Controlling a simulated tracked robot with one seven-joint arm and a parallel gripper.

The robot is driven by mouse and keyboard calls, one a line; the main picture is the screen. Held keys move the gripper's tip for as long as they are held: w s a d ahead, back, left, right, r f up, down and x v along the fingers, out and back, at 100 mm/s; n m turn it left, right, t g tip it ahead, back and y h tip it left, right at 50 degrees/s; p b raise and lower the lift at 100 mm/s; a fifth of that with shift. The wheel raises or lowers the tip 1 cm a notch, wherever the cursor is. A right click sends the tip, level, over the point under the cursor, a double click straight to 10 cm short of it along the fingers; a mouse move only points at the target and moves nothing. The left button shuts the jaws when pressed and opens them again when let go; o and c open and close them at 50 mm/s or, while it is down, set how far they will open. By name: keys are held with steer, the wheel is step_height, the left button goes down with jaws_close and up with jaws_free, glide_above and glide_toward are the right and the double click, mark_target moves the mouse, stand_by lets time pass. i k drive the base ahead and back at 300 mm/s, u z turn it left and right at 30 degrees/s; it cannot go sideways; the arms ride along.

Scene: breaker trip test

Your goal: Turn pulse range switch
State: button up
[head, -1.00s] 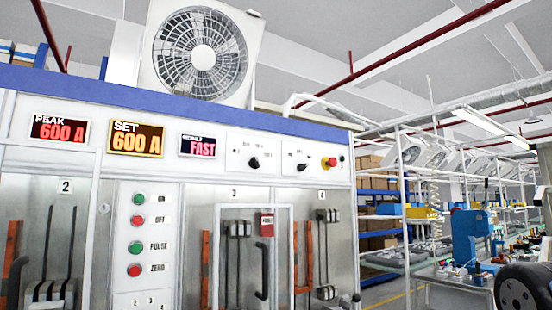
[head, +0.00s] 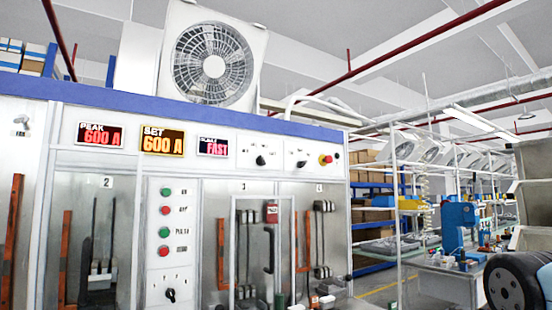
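The test cabinet (head: 320,128) stands ahead with a white upper panel. Two black rotary knobs sit on that panel, a left one (head: 260,161) and a right one (head: 301,164). A third black rotary knob (head: 170,295) is low on the button column, below the buttons. Their small labels are too blurred to read, so I cannot tell which is the pulse range switch. Three displays read PEAK 600 A (head: 100,134), SET 600 A (head: 162,141) and FAST (head: 213,147). My gripper is not in view.
A red emergency-stop button (head: 325,160) is right of the upper knobs. Green and red buttons (head: 165,210) run down the column. Glass-fronted bays flank it. A fan (head: 213,65) sits on top. Shelving and a workbench (head: 440,285) stand to the right.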

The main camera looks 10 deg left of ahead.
mark_target(260, 161)
steer(key=u, duration=0.15)
steer(key=i, duration=0.95)
steer(key=z, duration=0.1)
